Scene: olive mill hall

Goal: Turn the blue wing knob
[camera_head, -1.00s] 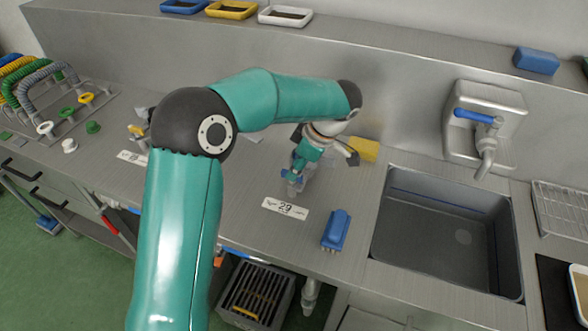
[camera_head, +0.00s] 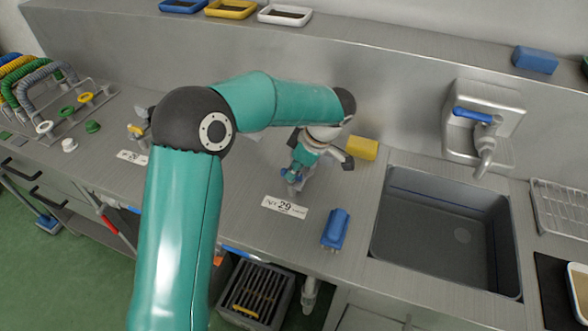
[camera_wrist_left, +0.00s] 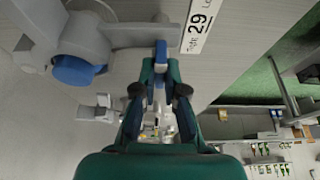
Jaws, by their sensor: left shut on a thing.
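My left gripper (camera_head: 291,170) is shut on the blue wing knob, above the steel counter and just behind a white label plate (camera_head: 285,207) reading 29. In the left wrist view, the gripper (camera_wrist_left: 160,76) has a narrow blue part of the wing knob (camera_wrist_left: 160,52) between its teal fingertips. A grey fitting (camera_wrist_left: 115,36) reaches to the knob, and a round blue cap (camera_wrist_left: 78,70) sits on its left part. My fingers and wrist hide much of the knob in the head view. My right gripper is in neither view.
A sink (camera_head: 440,235) with a blue-handled tap (camera_head: 474,116) is at the right. Coloured hoses (camera_head: 30,80) and knobs stand at the far left.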

